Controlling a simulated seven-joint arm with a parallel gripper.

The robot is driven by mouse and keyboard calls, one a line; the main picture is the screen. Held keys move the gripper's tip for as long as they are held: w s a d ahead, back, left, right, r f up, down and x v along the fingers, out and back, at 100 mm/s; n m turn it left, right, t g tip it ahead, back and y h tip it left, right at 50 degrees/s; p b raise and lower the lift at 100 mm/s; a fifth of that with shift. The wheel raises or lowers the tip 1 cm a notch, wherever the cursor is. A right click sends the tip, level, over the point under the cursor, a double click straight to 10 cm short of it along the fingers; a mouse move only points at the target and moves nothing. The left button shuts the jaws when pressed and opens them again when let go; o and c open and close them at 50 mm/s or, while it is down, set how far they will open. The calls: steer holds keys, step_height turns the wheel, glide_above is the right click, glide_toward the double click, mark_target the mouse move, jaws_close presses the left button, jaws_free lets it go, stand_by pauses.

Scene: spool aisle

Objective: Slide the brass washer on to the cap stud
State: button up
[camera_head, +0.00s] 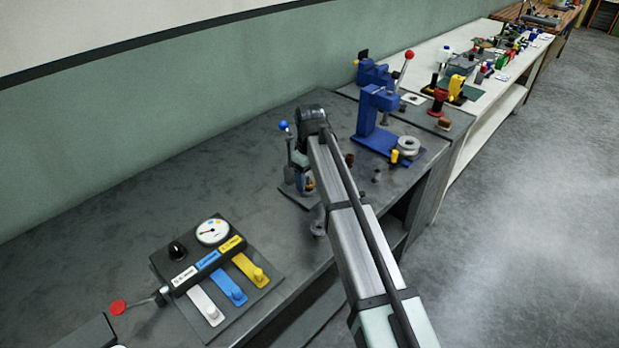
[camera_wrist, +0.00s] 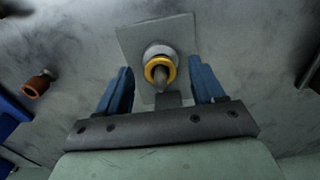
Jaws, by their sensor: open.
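The brass washer (camera_wrist: 160,69) shows in the wrist view as a yellow ring around the cap stud (camera_wrist: 161,77), a grey post with a narrowed tip. A pale round collar (camera_wrist: 158,50) shows behind the ring, on a square grey plate (camera_wrist: 134,42). My gripper (camera_wrist: 161,74) is open, its two blue fingers standing on either side of the washer with a gap to each side. In the head view a small brass spot (camera_head: 309,184) shows beside the end of my arm, which hides much of that spot. I cannot tell how far down the stud the washer sits.
A lever with a blue knob (camera_head: 283,126) stands close to my arm's end. A blue press (camera_head: 377,118) is further right, and a gauge panel (camera_head: 213,232) with coloured tabs lies nearer. A small brown cylinder (camera_wrist: 37,84) lies left in the wrist view.

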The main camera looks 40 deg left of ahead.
steer(key=shift+r, duration=0.1)
step_height(320, 180, up, 14)
stand_by(0.7)
steer(key=shift+f, duration=0.2)
